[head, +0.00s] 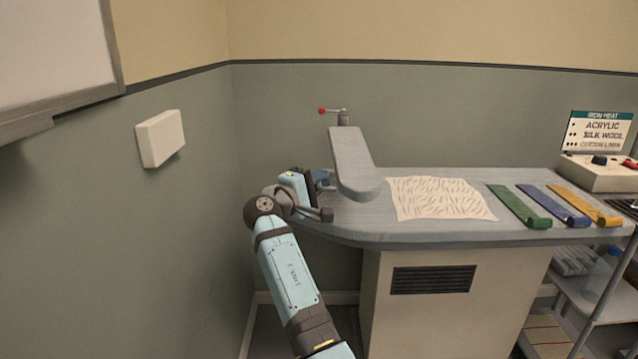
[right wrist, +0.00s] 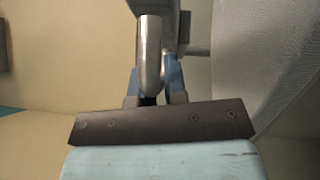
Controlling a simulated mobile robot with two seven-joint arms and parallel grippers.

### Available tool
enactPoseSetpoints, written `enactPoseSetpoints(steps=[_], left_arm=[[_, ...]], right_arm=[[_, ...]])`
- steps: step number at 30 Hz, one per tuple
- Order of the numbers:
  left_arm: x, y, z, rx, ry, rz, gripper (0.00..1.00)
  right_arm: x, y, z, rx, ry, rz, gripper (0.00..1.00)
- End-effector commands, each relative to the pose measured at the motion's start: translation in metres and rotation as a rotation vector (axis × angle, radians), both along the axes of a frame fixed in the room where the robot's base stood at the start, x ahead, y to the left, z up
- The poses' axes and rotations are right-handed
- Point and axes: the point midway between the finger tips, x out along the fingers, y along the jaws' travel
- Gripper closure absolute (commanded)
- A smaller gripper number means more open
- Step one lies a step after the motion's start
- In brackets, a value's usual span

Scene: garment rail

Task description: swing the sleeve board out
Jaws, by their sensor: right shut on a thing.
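The sleeve board (head: 352,165) is a long grey padded board above the left part of the ironing table (head: 440,230), its rounded end toward me. My right gripper (head: 322,180) is at the table's left edge, just left of the board's near end. In the right wrist view its blue fingers (right wrist: 154,92) are shut on a shiny metal handle (right wrist: 151,50). How the handle joins the board is hidden. A grey padded surface (right wrist: 270,60) fills the right of that view. A lever with a red knob (head: 322,111) stands at the board's far end. My left gripper is not in view.
A wrinkled cream cloth (head: 438,198) lies right of the board. Green (head: 520,206), blue (head: 555,205) and yellow (head: 585,204) strips lie farther right, near a control box (head: 597,173). A white wall box (head: 160,138) is on the left wall. Floor room shows left of the table.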

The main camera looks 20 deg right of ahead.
Motion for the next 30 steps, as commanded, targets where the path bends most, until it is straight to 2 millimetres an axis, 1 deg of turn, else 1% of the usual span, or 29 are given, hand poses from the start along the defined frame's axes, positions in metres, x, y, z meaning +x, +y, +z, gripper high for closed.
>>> enactPoseSetpoints(steps=[11,20,21,23,24,30], left_arm=[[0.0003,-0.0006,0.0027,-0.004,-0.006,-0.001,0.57],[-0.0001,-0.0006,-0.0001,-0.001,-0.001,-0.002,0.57],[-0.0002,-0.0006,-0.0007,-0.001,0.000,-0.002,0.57],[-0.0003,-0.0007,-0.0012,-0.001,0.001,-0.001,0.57],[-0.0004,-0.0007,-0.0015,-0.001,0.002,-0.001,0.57],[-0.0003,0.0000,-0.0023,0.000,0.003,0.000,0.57]], right_arm=[[0.0021,0.0009,0.0011,-0.001,0.000,-0.017,1.00],[0.0028,0.0026,0.0023,-0.003,0.000,-0.013,1.00],[0.0029,0.0027,0.0025,-0.003,0.000,-0.012,0.80],[0.0028,0.0026,0.0023,-0.003,0.000,-0.012,0.67],[0.0026,0.0022,0.0021,-0.002,0.000,-0.013,0.62],[0.0018,0.0006,0.0011,-0.001,0.000,-0.017,0.62]])
